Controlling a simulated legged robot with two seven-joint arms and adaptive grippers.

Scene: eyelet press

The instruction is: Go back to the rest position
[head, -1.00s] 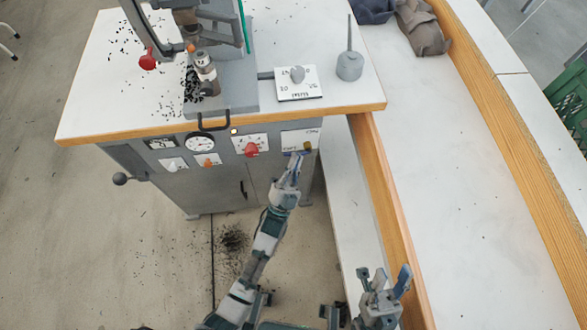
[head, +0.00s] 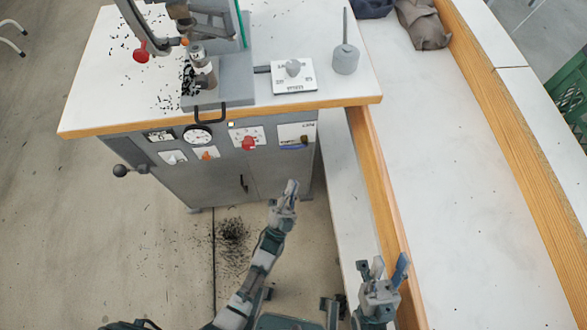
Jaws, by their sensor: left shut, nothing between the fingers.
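The eyelet press (head: 215,92) stands on a white-topped bench with a grey cabinet (head: 225,175) below it. On the cabinet's front are a gauge (head: 198,136), a red knob (head: 248,143) and, at the right end, a white plate (head: 290,132) with a small brown knob (head: 304,139) and a blue strip under it. My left gripper (head: 291,186) is shut and empty, in front of the cabinet and below this plate, apart from it. My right gripper (head: 384,268) is open and empty, pointing up beside the wooden edge of the right-hand table.
The long white table (head: 450,170) with wooden edges runs along the right and is mostly bare, with dark cloth (head: 424,25) at its far end. A lever with a black ball (head: 121,170) juts out left of the cabinet. Black bits lie on the floor.

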